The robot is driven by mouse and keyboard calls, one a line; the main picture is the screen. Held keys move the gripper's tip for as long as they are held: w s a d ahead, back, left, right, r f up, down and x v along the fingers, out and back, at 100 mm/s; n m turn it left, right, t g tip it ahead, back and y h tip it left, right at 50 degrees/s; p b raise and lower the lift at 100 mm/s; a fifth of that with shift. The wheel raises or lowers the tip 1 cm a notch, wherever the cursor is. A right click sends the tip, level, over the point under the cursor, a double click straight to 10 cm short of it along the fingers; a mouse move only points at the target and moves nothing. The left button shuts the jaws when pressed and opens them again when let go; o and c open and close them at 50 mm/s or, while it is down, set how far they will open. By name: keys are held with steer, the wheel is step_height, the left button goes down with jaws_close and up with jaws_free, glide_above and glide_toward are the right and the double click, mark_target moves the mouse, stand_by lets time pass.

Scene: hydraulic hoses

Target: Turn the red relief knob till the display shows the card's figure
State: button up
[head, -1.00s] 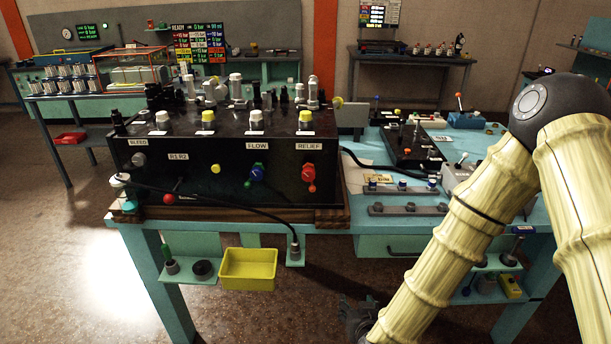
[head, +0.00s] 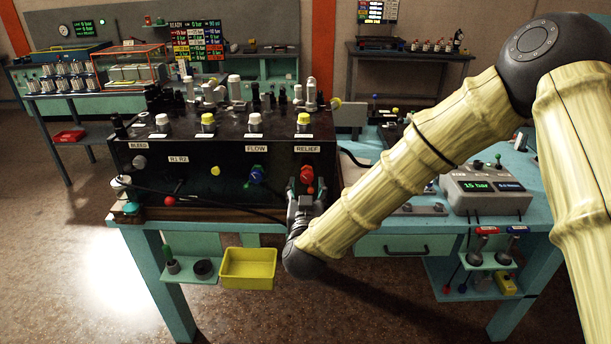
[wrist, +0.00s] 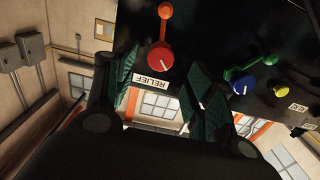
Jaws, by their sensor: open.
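The red relief knob (head: 307,173) is on the black panel's front, under its RELIEF label (head: 307,149). In the wrist view, the knob (wrist: 160,56) has a white mark and an orange ball-ended lever, seen upside down. My gripper (head: 304,190) is in front of and just below the knob. In the wrist view, the fingers of my gripper (wrist: 160,78) are open and apart, and nothing is between them that I can tell is held; contact with the knob cannot be told. The grey display box (head: 487,187) shows 15 bar in green. I cannot make out the card.
The blue FLOW knob (head: 256,174) is left of the relief knob. A yellow bin (head: 248,268) hangs below the bench's front edge. A black hose crosses the panel's lower front. My forearm covers part of the bench right of the panel.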

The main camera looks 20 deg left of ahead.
mark_target(307, 178)
steer(key=shift+p+x, duration=0.65)
steer(key=shift+x, duration=1.85)
